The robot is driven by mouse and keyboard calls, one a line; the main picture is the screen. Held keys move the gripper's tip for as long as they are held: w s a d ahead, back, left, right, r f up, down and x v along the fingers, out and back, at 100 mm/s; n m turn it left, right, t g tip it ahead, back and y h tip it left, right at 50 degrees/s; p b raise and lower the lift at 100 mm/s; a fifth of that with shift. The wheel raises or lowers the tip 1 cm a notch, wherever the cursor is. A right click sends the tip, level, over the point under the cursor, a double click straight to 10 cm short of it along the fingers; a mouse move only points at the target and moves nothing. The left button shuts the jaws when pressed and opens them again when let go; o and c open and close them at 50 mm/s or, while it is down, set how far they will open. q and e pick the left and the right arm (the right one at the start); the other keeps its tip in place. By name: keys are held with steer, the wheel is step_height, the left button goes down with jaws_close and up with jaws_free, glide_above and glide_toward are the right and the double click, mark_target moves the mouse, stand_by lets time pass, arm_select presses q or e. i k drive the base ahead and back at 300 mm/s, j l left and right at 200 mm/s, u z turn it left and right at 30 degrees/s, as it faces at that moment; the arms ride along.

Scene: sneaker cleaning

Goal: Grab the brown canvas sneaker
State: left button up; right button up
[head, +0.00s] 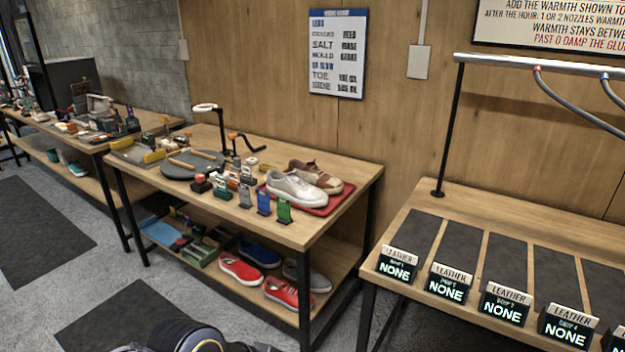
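A brown and cream sneaker (327,177) sits on a red tray (317,210) at the right end of the middle workbench. A white sneaker (291,189) lies in front of it on the same tray and hides part of its near side. I cannot tell from here whether the brown one is canvas. Neither of my grippers is in view.
The workbench (345,192) also holds several small bottles, coloured cards and a round dark mat (192,164). Its lower shelf holds red (240,268), blue and grey shoes. A right-hand bench (465,215) has dark pads and "NONE" signs. Grey floor lies in front.

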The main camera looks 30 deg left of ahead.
mark_target(310, 172)
steer(key=i+j+u, duration=0.1)
steer(key=i+j, duration=0.2)
steer(key=j, duration=0.35)
steer(key=i+j+u, duration=0.1)
steer(key=i+j, duration=0.25)
steer(key=j, duration=0.3)
steer(key=i+j+u, duration=0.1)
steer(key=i+j, duration=0.25)
steer(key=j, duration=0.25)
steer(key=i+j+u, duration=0.15)
steer(key=i+j, duration=0.25)
steer(key=j, duration=0.15)
steer(key=i+j+u, duration=0.1)
steer(key=i+j, duration=0.3)
steer(key=j, duration=0.15)
